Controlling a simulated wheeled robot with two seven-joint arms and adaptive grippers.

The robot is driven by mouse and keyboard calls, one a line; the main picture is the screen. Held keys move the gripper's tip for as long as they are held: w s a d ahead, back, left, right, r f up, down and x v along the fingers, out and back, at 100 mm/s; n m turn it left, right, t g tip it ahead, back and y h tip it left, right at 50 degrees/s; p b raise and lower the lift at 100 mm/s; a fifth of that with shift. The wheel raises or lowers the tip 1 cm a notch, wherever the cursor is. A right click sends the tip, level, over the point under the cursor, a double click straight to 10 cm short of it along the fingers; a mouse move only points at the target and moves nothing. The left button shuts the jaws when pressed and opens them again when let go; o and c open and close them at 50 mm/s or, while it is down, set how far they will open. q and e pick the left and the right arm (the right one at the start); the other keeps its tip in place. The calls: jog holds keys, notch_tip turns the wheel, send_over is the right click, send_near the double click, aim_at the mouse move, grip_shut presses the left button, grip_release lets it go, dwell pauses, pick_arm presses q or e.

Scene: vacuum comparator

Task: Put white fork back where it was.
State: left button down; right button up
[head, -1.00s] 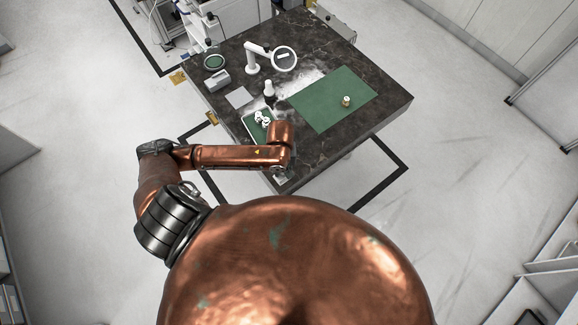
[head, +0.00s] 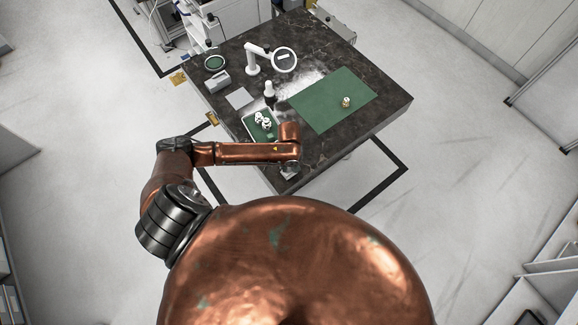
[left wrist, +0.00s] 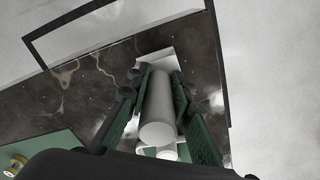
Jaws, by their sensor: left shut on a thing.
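In the left wrist view, the white fork (left wrist: 157,108) shows as a thick pale cylinder with a flat white piece beyond it. My left gripper (left wrist: 155,95) is shut on it, with a dark green finger pad on each side. The fork's far end is partly hidden, so I cannot see its full shape. In the head view, my left gripper (head: 289,170) is over the table's near edge, right of the tray, and largely covered by my wrist. My right gripper is not in view.
A white-rimmed tray (head: 247,120) with a green floor holds white pieces (head: 262,119). A green mat (head: 325,105) bears a small brass piece (head: 346,101). A white bottle (head: 269,90), a ring magnifier (head: 284,59) and a grey box (head: 218,80) stand behind. The dark table (head: 375,115) is bare at right.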

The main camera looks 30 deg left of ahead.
pick_arm(q)
jog(key=c, duration=1.8)
grip_release()
jog(key=shift+f, duration=0.1)
jog(key=shift+o, duration=0.4)
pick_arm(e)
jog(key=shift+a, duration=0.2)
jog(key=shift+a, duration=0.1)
pick_arm(q)
notch_tip(320, 180, up, 11)
jog(key=shift+d, duration=0.1)
jog(key=shift+r, duration=0.65)
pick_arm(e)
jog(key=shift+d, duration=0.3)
pick_arm(q)
jog(key=shift+s, duration=0.1)
